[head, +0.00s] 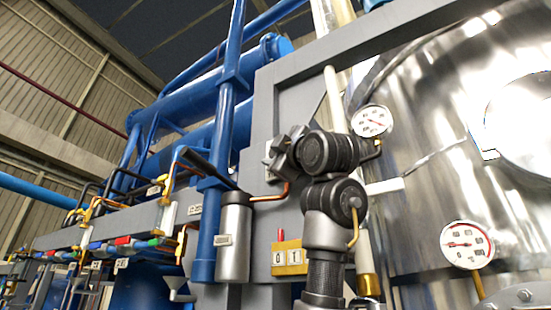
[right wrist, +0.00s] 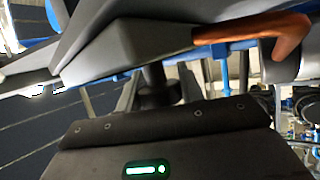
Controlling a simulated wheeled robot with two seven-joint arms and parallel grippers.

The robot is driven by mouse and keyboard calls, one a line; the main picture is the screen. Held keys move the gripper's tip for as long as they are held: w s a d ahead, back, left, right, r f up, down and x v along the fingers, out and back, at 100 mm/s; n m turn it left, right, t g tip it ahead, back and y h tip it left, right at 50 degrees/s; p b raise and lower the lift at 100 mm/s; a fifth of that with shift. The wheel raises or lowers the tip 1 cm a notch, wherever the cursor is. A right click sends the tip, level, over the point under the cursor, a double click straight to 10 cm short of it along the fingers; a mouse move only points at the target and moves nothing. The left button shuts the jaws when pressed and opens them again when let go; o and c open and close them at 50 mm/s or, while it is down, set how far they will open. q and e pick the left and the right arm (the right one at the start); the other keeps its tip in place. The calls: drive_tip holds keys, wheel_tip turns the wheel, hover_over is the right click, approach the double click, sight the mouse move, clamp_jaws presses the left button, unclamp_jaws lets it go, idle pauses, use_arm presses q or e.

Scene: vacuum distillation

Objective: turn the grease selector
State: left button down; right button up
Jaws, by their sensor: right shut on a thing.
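My right gripper (head: 283,157) reaches up from the lower middle in the head view. Its fingers are shut at the face of the grey upright panel (head: 265,100), beside a small pale plate (head: 269,162). What they grip is mostly hidden behind the fingers and wrist; it is in the place of the grease selector, which I cannot make out clearly. A copper pipe (head: 270,198) runs from a silver cylinder (head: 234,235) to just under the fingers. In the right wrist view, an orange-brown pipe (right wrist: 250,29) passes close by. My left gripper is not in view.
A yellow plate (head: 289,258) marked 0 and 1, with a red lever, is below the gripper. Blue pipes (head: 212,215) stand left. A shiny vessel (head: 430,150) with an upper gauge (head: 371,121) and a lower gauge (head: 466,244) fills the right, close to my arm.

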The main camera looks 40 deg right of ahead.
drive_tip(key=o, duration=1)
drive_tip(key=shift+w+a, duration=0.1)
drive_tip(key=shift+c, duration=0.2)
drive_tip(key=shift+s+f, duration=0.2)
drive_tip(key=shift+s, duration=0.05)
drive_tip(key=b+v, duration=0.6)
drive_tip(key=v, duration=0.4)
drive_tip(key=shift+s, duration=0.15)
